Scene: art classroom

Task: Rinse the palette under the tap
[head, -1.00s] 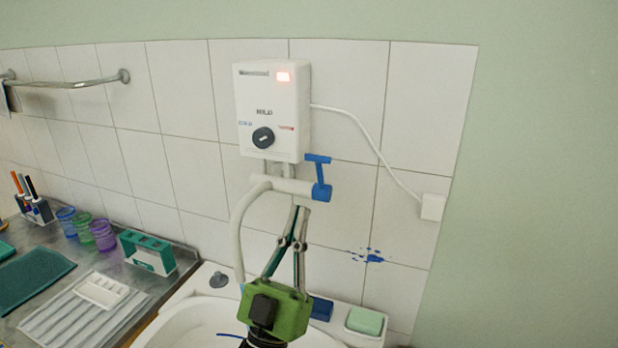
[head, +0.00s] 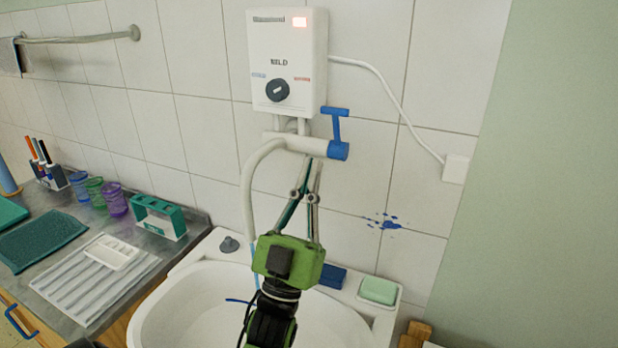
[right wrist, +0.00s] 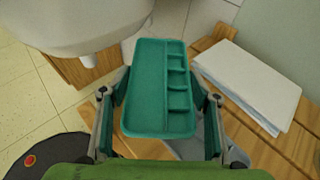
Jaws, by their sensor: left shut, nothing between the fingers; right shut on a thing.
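The teal palette (right wrist: 152,85), with one long well and several small ones, is in my right gripper (right wrist: 160,95), seen in the right wrist view. The fingers are shut on its two sides. The white tap (head: 305,144), with a blue lever (head: 336,130), is on the tiled wall. Its curved spout (head: 248,190) points down over the white basin (head: 190,310). A thin pale-blue streak, apparently water, shows below the spout. My left gripper (head: 313,162) is shut and empty, its tips just below the tap body. The right gripper is outside the head view.
A water heater (head: 288,60) hangs above the tap. Soap (head: 378,290) and a blue block (head: 332,276) lie on the basin rim. The left counter holds a white palette (head: 112,252), cups and a teal holder (head: 158,217). A white stack (right wrist: 248,80) lies on a wooden surface.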

